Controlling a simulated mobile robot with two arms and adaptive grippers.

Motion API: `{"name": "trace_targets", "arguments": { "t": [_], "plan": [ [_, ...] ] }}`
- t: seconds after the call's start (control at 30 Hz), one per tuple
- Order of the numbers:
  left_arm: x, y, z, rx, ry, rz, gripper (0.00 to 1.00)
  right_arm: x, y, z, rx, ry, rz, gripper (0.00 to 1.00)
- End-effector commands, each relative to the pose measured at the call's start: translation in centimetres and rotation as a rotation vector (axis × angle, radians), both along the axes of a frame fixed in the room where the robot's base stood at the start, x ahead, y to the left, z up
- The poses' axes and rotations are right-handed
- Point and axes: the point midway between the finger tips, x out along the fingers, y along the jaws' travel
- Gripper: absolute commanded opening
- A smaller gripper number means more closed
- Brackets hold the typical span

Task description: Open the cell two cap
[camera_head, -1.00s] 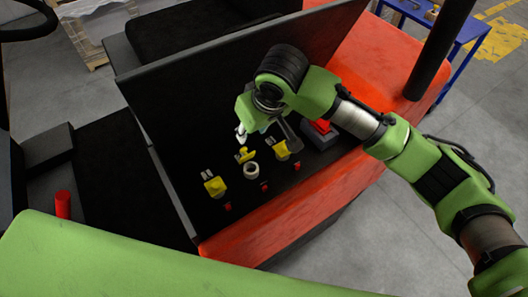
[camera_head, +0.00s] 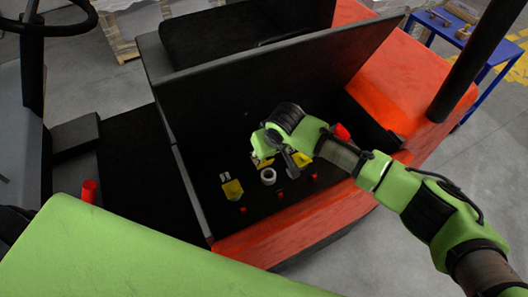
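A black open compartment (camera_head: 215,140) in the red vehicle holds a row of cells with yellow pieces. The left yellow piece (camera_head: 232,189) is in full view with two pale prongs behind it. The middle yellow piece (camera_head: 263,163) and the right yellow piece (camera_head: 302,159) are partly hidden by my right gripper (camera_head: 287,163). A white ring (camera_head: 268,176) sits in front of the middle piece. My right gripper points down just above the middle and right pieces. Its fingers are small and partly hidden, so opening and contact are unclear. My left gripper is out of view.
Small red pieces (camera_head: 243,210) lie along the compartment's front side. A larger red object (camera_head: 341,132) is right of my gripper. A tall black panel (camera_head: 270,80) stands behind, and a black post (camera_head: 460,65) rises at the right. A blue table (camera_head: 470,32) is farther back.

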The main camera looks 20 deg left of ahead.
Motion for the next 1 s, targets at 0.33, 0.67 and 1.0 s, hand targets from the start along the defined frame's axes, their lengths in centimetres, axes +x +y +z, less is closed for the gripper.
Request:
{"name": "trace_targets", "arguments": {
  "t": [0.33, 0.67, 1.0],
  "plan": [
    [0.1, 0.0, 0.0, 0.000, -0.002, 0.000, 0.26, 0.0, 0.1, -0.2, 0.000, 0.000, 0.001, 0.21],
    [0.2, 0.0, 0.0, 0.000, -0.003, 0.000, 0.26, 0.1, 0.1, -0.2, -0.006, 0.004, 0.000, 0.00],
    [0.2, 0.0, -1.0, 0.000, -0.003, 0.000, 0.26, 1.1, 0.9, -0.4, -0.102, 0.094, -0.005, 0.00]
  ]
}}
